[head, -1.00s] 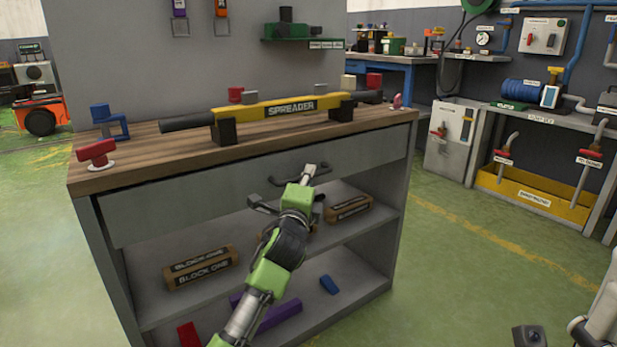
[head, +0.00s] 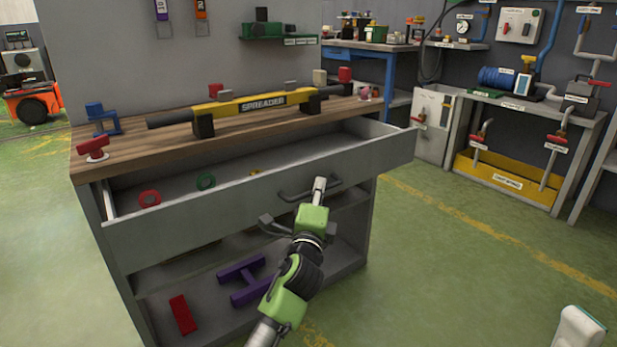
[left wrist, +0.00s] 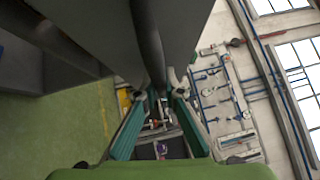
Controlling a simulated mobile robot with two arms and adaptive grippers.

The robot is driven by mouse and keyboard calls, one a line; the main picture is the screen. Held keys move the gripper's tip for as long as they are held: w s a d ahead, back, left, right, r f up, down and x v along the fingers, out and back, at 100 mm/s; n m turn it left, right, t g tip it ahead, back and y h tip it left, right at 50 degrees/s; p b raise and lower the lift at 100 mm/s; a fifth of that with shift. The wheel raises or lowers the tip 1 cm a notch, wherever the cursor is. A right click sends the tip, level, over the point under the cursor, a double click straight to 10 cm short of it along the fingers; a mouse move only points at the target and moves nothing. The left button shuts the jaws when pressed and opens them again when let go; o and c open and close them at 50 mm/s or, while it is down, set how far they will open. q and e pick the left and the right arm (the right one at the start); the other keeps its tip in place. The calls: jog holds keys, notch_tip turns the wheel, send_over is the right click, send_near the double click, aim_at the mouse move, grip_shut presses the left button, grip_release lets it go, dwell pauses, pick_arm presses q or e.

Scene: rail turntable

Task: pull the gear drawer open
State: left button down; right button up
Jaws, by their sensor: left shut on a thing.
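The gear drawer (head: 215,212) is pulled partway out of the grey workbench, so its inside shows from above. A red ring (head: 150,199), a green ring (head: 206,182) and a small yellow piece (head: 254,173) lie in it. My left gripper (head: 317,190) is shut on the dark bar handle (head: 291,194) on the drawer front. In the left wrist view the handle (left wrist: 149,45) runs as a dark bar toward the gap between the teal fingers (left wrist: 158,98). The fingertips partly hide the grip.
The wooden benchtop (head: 130,155) carries a yellow spreader bar (head: 262,103), a red piece (head: 92,148) and a blue piece (head: 103,120). Purple parts (head: 240,268) and a red block (head: 183,314) lie on the lower shelf.

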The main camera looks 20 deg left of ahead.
pick_arm(q)
jog(key=shift+s+d, duration=0.65)
jog(key=shift+d, duration=0.2)
jog(key=shift+s+d, duration=0.65)
jog(key=shift+d, duration=0.2)
jog(key=shift+f, duration=0.1)
jog(key=c, duration=2.1)
grip_release()
jog(key=shift+c, duration=0.2)
jog(key=shift+s, duration=0.1)
jog(key=s+d+f, duration=0.1)
jog(key=s, duration=1)
jog(key=shift+s+d+f, duration=0.15)
jog(key=shift+s+f, duration=0.1)
jog(key=shift+s, duration=0.05)
